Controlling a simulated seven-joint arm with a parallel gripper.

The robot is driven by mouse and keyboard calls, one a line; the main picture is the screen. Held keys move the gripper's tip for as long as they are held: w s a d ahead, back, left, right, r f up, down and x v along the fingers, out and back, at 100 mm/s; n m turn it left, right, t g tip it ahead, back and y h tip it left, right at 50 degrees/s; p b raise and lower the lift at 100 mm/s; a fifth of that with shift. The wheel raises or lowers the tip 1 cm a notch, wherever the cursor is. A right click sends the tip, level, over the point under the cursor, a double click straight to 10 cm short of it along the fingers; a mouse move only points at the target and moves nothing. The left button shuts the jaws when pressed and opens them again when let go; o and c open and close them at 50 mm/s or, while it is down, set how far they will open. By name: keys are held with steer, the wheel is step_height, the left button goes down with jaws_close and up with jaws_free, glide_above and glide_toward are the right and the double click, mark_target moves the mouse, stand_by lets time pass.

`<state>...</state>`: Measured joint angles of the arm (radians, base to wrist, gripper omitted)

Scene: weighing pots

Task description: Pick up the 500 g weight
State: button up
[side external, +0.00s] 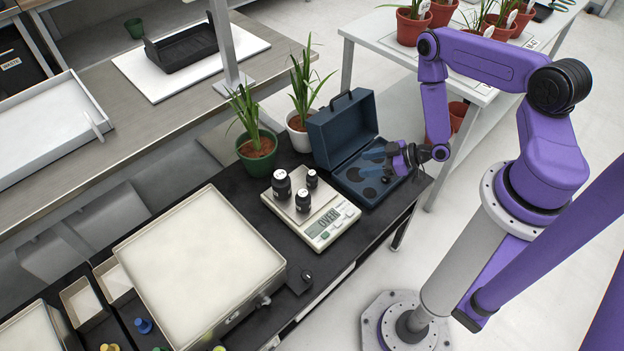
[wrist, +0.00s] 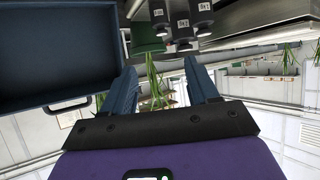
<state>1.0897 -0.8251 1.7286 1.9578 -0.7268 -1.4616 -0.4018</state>
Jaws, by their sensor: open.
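Three black weights stand upright on the scale: a large one (side external: 282,184), a small one (side external: 312,178) and a middle-sized one (side external: 303,200). They also show at the top of the wrist view, the left one (wrist: 159,16), middle one (wrist: 183,28) and right one (wrist: 203,16). Their labels are too small to read surely, so I cannot tell which is 500 g. The scale (side external: 326,226) displays "OVER". My gripper (side external: 370,153) is open and empty above the open blue case, right of the weights and apart from them. Its spread fingers show in the wrist view (wrist: 160,65).
The blue case (side external: 341,130) has its lid raised and round recesses in its base. A green-potted plant (side external: 257,152) and a white-potted plant (side external: 301,131) stand behind the scale. A large pale tray (side external: 200,265) fills the bench's front left.

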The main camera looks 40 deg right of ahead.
glide_toward(313, 173)
steer(key=shift+w+a+f, duration=0.25)
steer(key=shift+w+f, duration=0.2)
steer(key=shift+f, duration=0.05)
steer(key=shift+w+a+f, duration=0.25)
steer(key=shift+w+f, duration=0.2)
steer(key=shift+r+x, duration=0.15)
steer(key=shift+x, duration=1.2)
steer(key=shift+r+x, duration=0.15)
steer(key=shift+x, duration=1.15)
steer(key=shift+a, duration=0.15)
